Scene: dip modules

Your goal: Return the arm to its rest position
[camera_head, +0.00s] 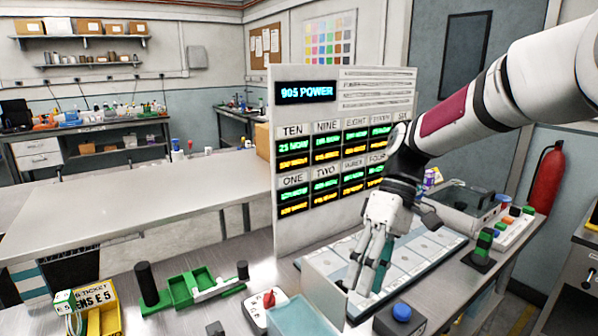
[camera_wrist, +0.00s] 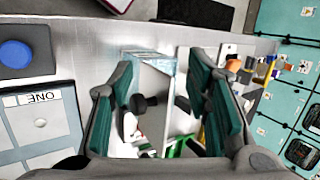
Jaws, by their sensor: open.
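My gripper (camera_head: 368,272) hangs at the end of my white arm, fingers pointing down, over the left part of the tray of labelled modules (camera_head: 425,250). Its fingers are apart with nothing between them. In the wrist view my gripper (camera_wrist: 165,105) shows two green-padded fingers spread wide. Beyond them, a pale panel edge and green parts show in the gap. The tray's cell marked ONE (camera_wrist: 40,122) lies to the left of the fingers there. My arm reaches in from the upper right and hides part of the display board (camera_head: 345,140).
A blue button (camera_head: 402,312) stands close in front of my gripper. A red-knobbed switch box (camera_head: 264,308), green fixture (camera_head: 190,287) and yellow ticket bin (camera_head: 103,312) stand left. A grey bin (camera_head: 468,200) and green-topped block (camera_head: 483,247) stand right. The long side table (camera_head: 130,205) is mostly clear.

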